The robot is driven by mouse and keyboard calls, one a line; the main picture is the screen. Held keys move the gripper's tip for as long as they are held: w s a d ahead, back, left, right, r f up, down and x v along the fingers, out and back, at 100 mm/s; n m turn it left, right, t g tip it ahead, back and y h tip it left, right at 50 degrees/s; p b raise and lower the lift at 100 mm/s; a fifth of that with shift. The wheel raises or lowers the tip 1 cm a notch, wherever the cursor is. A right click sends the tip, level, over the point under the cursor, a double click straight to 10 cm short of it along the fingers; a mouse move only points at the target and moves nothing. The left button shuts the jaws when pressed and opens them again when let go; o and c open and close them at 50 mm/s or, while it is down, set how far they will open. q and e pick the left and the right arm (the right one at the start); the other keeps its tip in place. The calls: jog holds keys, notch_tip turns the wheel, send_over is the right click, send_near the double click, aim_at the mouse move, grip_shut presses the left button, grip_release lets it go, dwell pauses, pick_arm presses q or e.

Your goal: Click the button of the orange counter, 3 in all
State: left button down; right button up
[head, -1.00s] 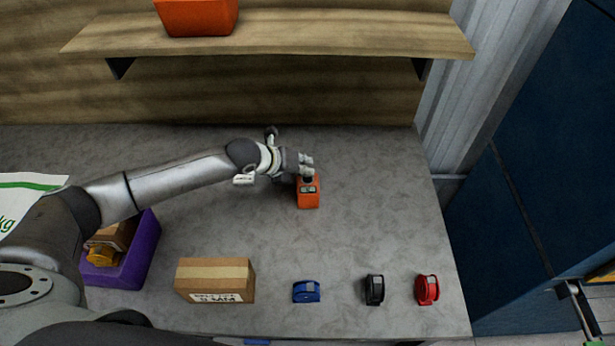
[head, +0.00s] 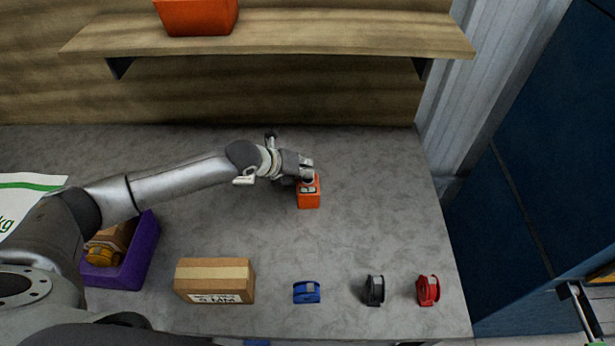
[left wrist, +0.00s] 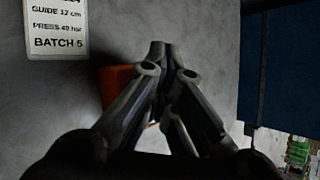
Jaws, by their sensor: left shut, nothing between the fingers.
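The orange counter (head: 308,198) stands on the grey table, right of the middle in the head view. My left gripper (head: 308,180) is shut and empty, with its fingertips at the top of the counter. They cover part of the top, and I cannot tell whether they press the button, which is hidden. In the left wrist view the shut fingers (left wrist: 158,48) lie in front of the orange counter (left wrist: 113,84), hiding much of it. My right gripper does not show.
A purple bin (head: 148,252) stands at left. A shelf (head: 330,40) with an orange bin (head: 197,17) hangs behind. The table right of the counter is clear.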

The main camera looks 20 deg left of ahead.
pick_arm(q)
jog(key=shift+r+p, duration=0.8)
jog(key=shift+r, duration=0.1)
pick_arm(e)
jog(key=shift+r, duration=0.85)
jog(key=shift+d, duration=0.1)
pick_arm(q)
notch_tip(320, 180, up, 5)
jog(key=p, duration=0.4)
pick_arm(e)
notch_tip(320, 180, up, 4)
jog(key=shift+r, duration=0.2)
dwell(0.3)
